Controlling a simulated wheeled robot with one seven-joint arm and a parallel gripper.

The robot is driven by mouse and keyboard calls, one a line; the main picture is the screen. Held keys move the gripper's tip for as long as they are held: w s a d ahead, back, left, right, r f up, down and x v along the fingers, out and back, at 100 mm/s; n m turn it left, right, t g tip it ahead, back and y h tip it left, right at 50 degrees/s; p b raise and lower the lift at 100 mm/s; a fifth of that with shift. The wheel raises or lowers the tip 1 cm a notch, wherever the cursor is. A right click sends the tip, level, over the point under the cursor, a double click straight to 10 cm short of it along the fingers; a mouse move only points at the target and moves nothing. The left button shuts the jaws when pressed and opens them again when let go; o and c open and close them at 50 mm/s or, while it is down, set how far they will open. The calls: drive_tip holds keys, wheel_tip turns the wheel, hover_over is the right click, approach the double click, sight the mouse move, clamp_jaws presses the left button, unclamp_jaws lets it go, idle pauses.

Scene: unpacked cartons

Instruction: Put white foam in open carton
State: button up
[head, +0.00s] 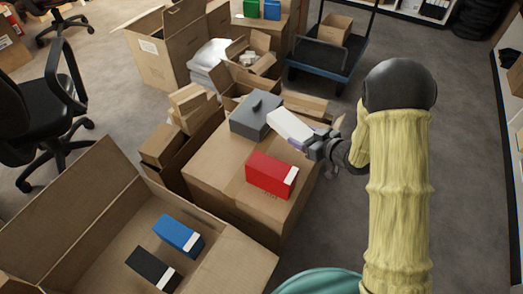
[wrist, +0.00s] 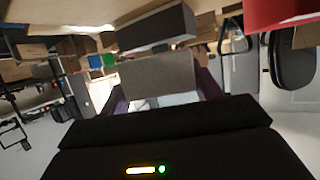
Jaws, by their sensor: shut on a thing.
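My gripper (head: 314,147) is shut on the white foam (head: 290,124), a pale block, over the far right part of a closed carton's top. In the wrist view my gripper (wrist: 163,98) shows the foam (wrist: 157,77) shaded grey between its fingers. I cannot tell whether the foam touches the carton top. The open carton (head: 75,212) stands at the lower left of the head view, flaps spread. A blue box (head: 177,233) and a black box (head: 150,268) lie in it.
On the closed carton (head: 215,165) stand a grey box (head: 253,117), close by the foam, and a red box (head: 270,175). Smaller cartons (head: 190,105) crowd behind it. A blue cart (head: 325,60) stands at the back, an office chair (head: 50,120) at left. Floor is clear at right.

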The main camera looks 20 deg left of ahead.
drive_tip(key=shift+f, duration=0.1)
drive_tip(key=b, duration=0.3)
hover_over(299, 162)
wheel_tip(299, 162, down, 6)
drive_tip(key=shift+w, duration=0.1)
drive_tip(key=shift+f, duration=0.1)
drive_tip(key=shift+f+b, duration=0.75)
drive_tip(key=shift+f, duration=1)
drive_tip(key=shift+f, duration=0.15)
drive_tip(key=o, duration=1)
drive_tip(key=shift+c, duration=0.2)
